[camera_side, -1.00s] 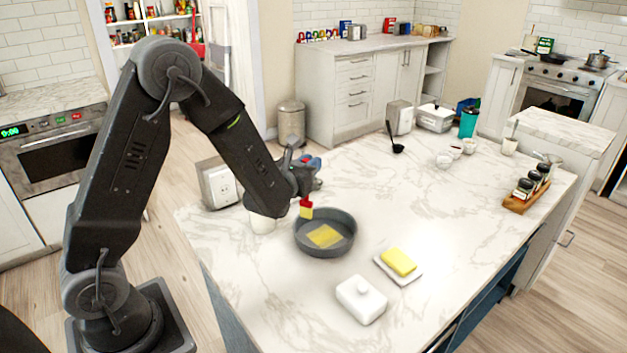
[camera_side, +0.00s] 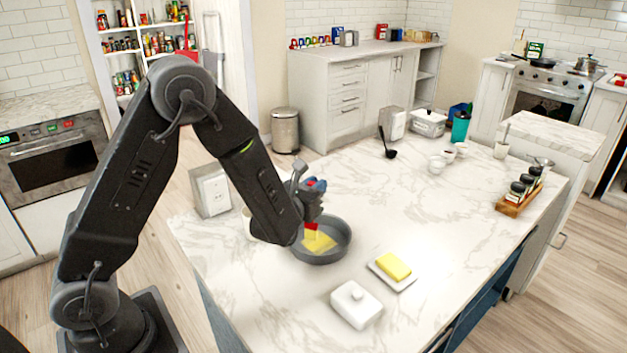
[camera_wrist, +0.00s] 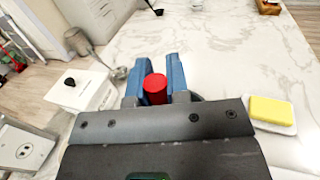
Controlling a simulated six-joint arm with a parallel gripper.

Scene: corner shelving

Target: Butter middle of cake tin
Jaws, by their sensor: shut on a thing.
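The dark grey round cake tin (camera_side: 340,252) stands on the marble island, with a yellow butter patch (camera_side: 325,243) on its floor. My gripper (camera_side: 314,190) is above the tin and shut on the red handle of a brush (camera_side: 311,227). The brush points down with its tip at the butter patch; I cannot tell whether it touches. In the wrist view the red handle (camera_wrist: 155,88) sits between the two blue fingers, and my gripper body hides nearly all of the tin. A yellow butter block (camera_side: 394,266) lies on a white dish right of the tin.
A white butter-dish lid (camera_side: 356,305) stands in front of the tin. A white outlet box (camera_side: 211,190) stands at the island's left edge. A black ladle (camera_side: 388,150), small white bowls (camera_side: 437,164) and a spice rack (camera_side: 519,195) are farther back. The island's middle is clear.

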